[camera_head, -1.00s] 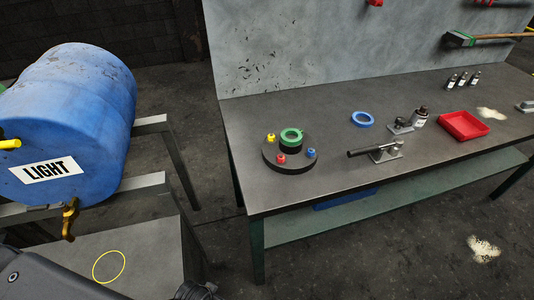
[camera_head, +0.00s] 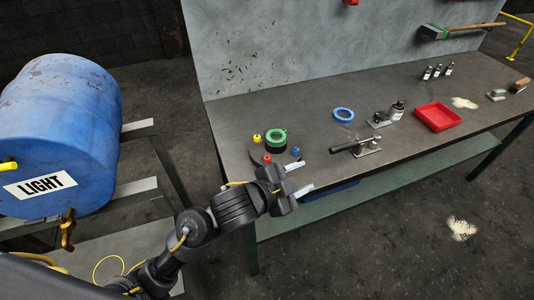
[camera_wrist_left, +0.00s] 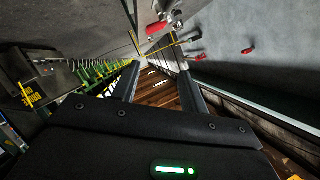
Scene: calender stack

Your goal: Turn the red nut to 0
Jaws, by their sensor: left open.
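The red nut (camera_head: 267,159) sits on the round dark base (camera_head: 256,156) at the left end of the workbench, in the head view. A yellow nut (camera_head: 256,138) and a blue nut (camera_head: 295,151) stand on the same base, around a green ring (camera_head: 276,136). My left gripper (camera_head: 304,178) is open and empty, in front of the base near the bench's front edge. It hides part of the base's front. In the left wrist view the two fingers (camera_wrist_left: 158,82) are apart with nothing between them. Any number marks are too small to read.
A blue barrel (camera_head: 60,130) on a metal stand is at the left.

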